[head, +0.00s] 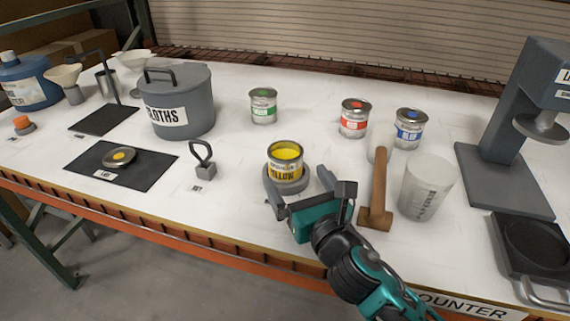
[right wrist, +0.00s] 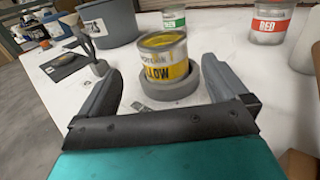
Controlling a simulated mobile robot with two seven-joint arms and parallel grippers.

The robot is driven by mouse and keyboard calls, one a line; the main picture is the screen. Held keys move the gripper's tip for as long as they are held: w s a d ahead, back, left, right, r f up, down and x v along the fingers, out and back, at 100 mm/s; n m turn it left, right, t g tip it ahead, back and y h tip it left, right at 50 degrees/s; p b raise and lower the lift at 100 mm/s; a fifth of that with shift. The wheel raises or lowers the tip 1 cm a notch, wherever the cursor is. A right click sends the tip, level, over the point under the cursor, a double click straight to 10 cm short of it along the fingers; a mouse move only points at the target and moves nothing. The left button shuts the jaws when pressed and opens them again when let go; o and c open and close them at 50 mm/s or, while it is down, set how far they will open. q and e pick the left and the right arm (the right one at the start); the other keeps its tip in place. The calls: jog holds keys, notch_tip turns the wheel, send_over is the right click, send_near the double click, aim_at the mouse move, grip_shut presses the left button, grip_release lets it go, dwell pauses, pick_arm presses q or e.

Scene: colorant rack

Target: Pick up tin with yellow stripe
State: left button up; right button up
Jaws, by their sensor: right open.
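The tin with the yellow stripe (head: 285,161) stands upright in a round grey holder (head: 287,187) near the middle of the table. Its top shows yellow, and its label reads YELLOW. In the right wrist view the tin (right wrist: 163,62) is straight ahead, between and beyond the fingers. My right gripper (head: 300,191) is open and empty, just in front of the tin and holder, with its fingers spread to either side. It also shows in the right wrist view (right wrist: 160,90). I see no contact with the tin. My left gripper is not in view.
Green (head: 263,106), red (head: 354,118) and blue (head: 408,129) tins stand behind. A wooden mallet-like tool (head: 377,190) and a translucent cup (head: 427,186) stand close to the right of my gripper. A grey CLOTHS pot (head: 178,101) and a looped weight (head: 203,160) are left.

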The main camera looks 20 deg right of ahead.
aim_at(292, 167)
jog(key=shift+w, duration=3.45)
jog(key=shift+c, duration=0.5)
jog(key=c, duration=1)
jog(key=shift+c, duration=1.1)
jog(key=shift+r, duration=0.15)
